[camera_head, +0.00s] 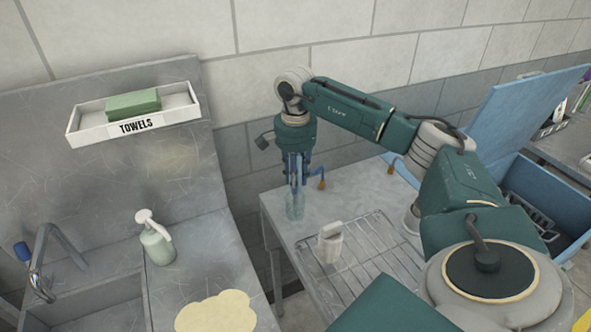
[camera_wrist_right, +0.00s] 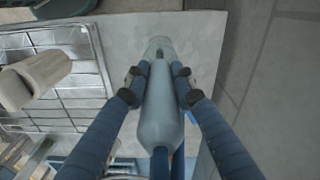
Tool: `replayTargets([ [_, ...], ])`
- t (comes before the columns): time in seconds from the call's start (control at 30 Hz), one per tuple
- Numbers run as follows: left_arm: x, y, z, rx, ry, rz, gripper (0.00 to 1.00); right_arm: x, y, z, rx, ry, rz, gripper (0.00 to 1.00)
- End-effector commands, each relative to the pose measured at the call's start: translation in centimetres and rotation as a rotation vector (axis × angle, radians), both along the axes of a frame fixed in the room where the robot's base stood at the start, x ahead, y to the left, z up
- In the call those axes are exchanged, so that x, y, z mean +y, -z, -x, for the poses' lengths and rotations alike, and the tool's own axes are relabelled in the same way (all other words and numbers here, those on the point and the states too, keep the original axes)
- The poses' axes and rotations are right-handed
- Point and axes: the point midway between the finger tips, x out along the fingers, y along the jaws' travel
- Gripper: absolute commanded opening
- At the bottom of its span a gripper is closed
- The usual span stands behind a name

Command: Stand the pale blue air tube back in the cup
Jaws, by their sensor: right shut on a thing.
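My right gripper (camera_head: 296,180) points down over the far left part of the metal table. In the right wrist view its two fingers (camera_wrist_right: 158,80) are shut on the pale blue air tube (camera_wrist_right: 160,118), one on each side. A clear cup (camera_wrist_right: 158,46) shows just past the fingertips, in line with the tube's far end. In the head view the cup (camera_head: 295,208) stands on the table directly under the gripper. The fingers mostly hide the tube there. I cannot tell how far the tube's end is inside the cup. My left gripper is not in view.
A pale jug (camera_head: 330,243) stands on a wire rack (camera_head: 365,262) to the right of the cup. A spray bottle (camera_head: 155,240) and a yellow cloth-like patch (camera_head: 216,313) are on the sink counter. A towel shelf (camera_head: 134,113) hangs behind. A blue crate (camera_head: 562,195) is at right.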

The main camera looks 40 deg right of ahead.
Motion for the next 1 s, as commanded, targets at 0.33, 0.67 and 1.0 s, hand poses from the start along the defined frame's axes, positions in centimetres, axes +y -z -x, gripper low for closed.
replayTargets([
  [0.33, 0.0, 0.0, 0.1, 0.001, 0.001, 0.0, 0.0, 0.0, 0.0, 0.0, -0.001, 0.0, 0.0, 0.0],
  [0.67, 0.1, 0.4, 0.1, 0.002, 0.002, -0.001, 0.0, 0.0, 0.6, 0.0, -0.001, 0.0, 0.0, 0.0],
  [1.0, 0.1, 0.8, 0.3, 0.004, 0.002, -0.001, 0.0, 0.0, 1.2, 0.0, -0.001, 0.0, 0.0, 0.27],
])
